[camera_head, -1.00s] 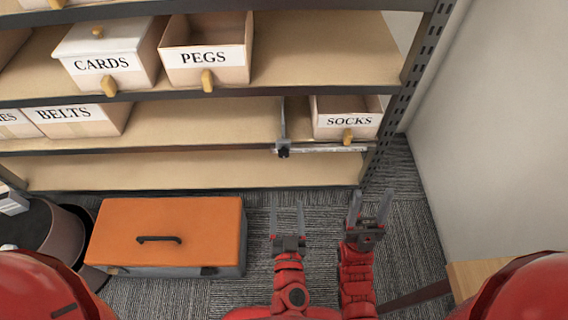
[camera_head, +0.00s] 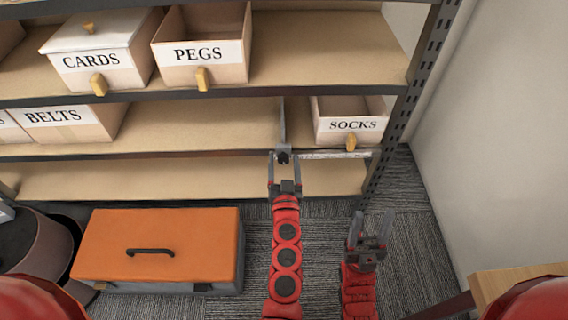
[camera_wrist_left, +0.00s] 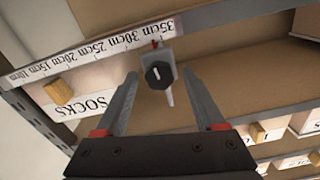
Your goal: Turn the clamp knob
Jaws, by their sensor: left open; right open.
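The clamp knob (camera_head: 284,158) is a small black round knob at the shelf's front edge, on the marked ruler bar (camera_head: 335,154). In the left wrist view the knob (camera_wrist_left: 159,75) has a white line on its face, close to upright in the picture. It lies beyond and between the fingertips. My left gripper (camera_head: 284,160) is open, its fingers pointing at the knob, one to each side in the picture; I cannot tell any contact. The left gripper also shows in the left wrist view (camera_wrist_left: 165,80). My right gripper (camera_head: 371,220) is open and empty, lower right.
A SOCKS box (camera_head: 349,122) stands on the shelf right of the clamp. PEGS (camera_head: 201,55), CARDS (camera_head: 92,62) and BELTS (camera_head: 55,117) boxes stand on the shelves. An orange-lidded case (camera_head: 160,232) is on the carpet at left. A wall (camera_head: 500,120) bounds the right.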

